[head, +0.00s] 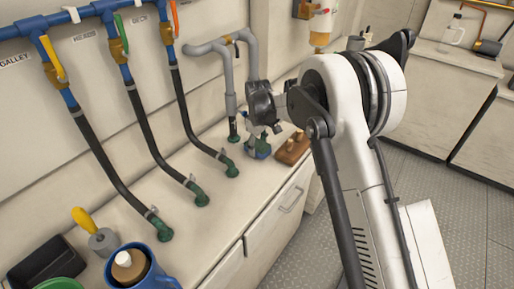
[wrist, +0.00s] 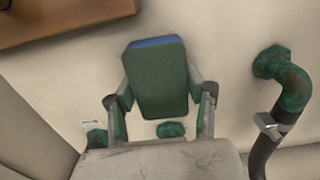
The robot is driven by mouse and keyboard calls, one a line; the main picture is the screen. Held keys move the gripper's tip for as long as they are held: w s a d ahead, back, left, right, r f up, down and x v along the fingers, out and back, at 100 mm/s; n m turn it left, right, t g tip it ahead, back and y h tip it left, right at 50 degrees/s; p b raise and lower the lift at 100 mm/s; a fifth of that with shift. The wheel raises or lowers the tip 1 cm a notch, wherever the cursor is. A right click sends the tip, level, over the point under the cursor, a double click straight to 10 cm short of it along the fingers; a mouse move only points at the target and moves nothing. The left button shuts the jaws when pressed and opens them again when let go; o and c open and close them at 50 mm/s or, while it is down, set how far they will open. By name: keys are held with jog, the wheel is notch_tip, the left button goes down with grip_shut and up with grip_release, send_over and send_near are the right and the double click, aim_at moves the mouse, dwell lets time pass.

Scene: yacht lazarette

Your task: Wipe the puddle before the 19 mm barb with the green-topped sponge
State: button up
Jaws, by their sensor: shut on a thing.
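My gripper (wrist: 160,98) is shut on the green-topped sponge (wrist: 155,75), whose broad green face fills the space between the fingers. A blue edge shows along its far side. In the head view my gripper (head: 261,136) is low over the counter beyond the hoses, partly hidden by my arm. A small green fitting (wrist: 96,137) stands at lower left in the wrist view beside a tiny white label too small to read. Another green piece (wrist: 171,130) shows just below the sponge. I cannot make out the puddle or tell which fitting is the 19 mm barb.
A green elbow (wrist: 283,78) with a black hose stands right of my gripper. A brown wooden block (head: 293,149) lies beyond it. Black hoses (head: 143,122) drop to the pale counter (head: 215,222).

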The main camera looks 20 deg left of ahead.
aim_at(256, 146)
jog(key=shift+s+a+r+p, duration=0.1)
jog(key=shift+s+r+p, duration=0.15)
jog(key=shift+r, duration=0.5)
jog(key=shift+s+r+p, duration=0.15)
jog(key=shift+s+r, duration=0.1)
jog(key=shift+r, duration=0.5)
jog(key=shift+r+p, duration=0.8)
jog(key=shift+r, duration=1.65)
